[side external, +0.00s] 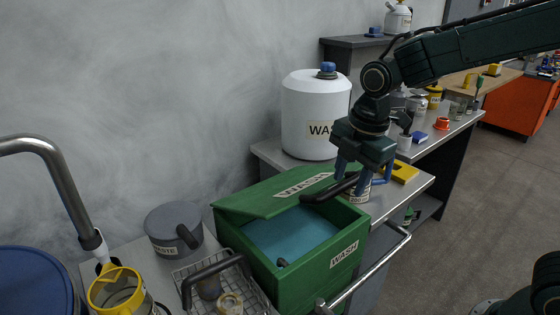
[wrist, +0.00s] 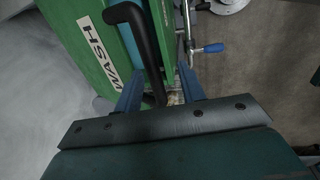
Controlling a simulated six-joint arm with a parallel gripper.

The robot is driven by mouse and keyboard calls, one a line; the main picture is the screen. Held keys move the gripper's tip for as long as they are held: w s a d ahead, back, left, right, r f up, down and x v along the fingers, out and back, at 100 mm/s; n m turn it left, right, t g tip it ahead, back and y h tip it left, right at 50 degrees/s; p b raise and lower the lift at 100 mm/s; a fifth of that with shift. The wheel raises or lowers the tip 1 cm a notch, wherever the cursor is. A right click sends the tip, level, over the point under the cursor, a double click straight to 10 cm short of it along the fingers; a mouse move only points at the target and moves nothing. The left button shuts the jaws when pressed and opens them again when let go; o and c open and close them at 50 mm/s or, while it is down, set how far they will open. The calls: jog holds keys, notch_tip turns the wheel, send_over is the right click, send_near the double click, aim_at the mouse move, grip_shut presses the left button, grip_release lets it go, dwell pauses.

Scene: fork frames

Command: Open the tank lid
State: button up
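The green tank (side external: 315,280), labelled WASH, stands on the bench in the side view. Its green lid (side external: 262,198), also labelled WASH, is tilted up along the back, and a blue surface (side external: 290,235) shows inside the tank. A black bar handle (side external: 330,189) is on the lid; it also shows in the wrist view (wrist: 143,45). My gripper (side external: 352,182) is over the handle's right end.
A white canister (side external: 312,118) stands behind the tank, and a yellow item (side external: 402,172) lies right of my gripper. A metal rail (side external: 370,270) runs along the bench front. A grey pot (side external: 172,226) and a wire basket (side external: 195,268) stand close on the tank's left.

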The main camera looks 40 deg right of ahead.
notch_tip(320, 180, up, 13)
jog(key=s, duration=0.1)
jog(key=shift+s, duration=0.15)
dwell(1.9)
jog(key=shift+f, duration=0.1)
jog(key=shift+f, duration=0.1)
grip_shut()
jog(key=s+f+n+t, duration=0.4)
jog(key=s+f+n, duration=0.3)
jog(key=n, duration=1.1)
notch_tip(320, 180, down, 4)
jog(key=shift+s+a+r+t, duration=0.15)
jog(key=shift+s+a+t, duration=0.1)
jog(key=shift+s+t, duration=0.1)
